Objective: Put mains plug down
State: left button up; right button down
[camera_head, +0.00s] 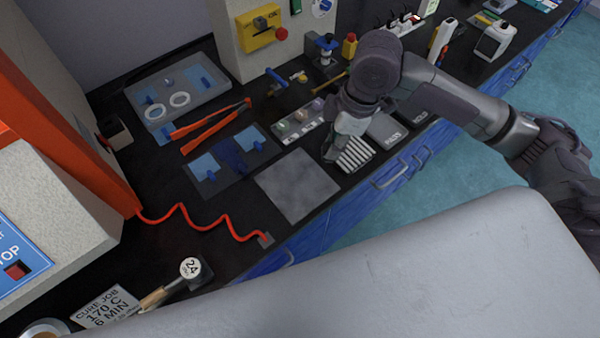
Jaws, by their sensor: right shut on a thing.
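My right gripper (338,148) is low over the black bench, pointing down beside a white ridged block (355,154). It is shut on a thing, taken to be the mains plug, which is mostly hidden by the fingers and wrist. I cannot tell whether the plug touches the bench. A white socket strip (405,25) lies at the back, beyond my right arm. My left gripper is not in view.
A grey plate (298,185) lies left of the gripper. A red coiled cable (200,224) crosses the bench. Blue drawers (365,200) mark its front edge.

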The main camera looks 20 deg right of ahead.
jog(key=s+f+n+g+p, duration=0.2)
jog(key=s+n+p, duration=0.15)
jog(key=n, duration=0.95)
jog(key=shift+h, duration=0.3)
jog(key=w+a+f, duration=0.2)
jog(key=f, duration=0.1)
jog(key=w+a+f+p, duration=0.1)
jog(key=w+a+f, duration=0.1)
jog(key=w+f, duration=0.1)
jog(key=w+a+f+p, duration=0.1)
jog(key=w+a+f, duration=0.1)
jog(key=f, duration=0.3)
jog(key=shift+w+a, duration=0.2)
jog(key=shift+w, duration=0.35)
jog(key=shift+f, duration=0.1)
jog(key=shift+f, duration=0.1)
jog(key=c, duration=1)
grip_release()
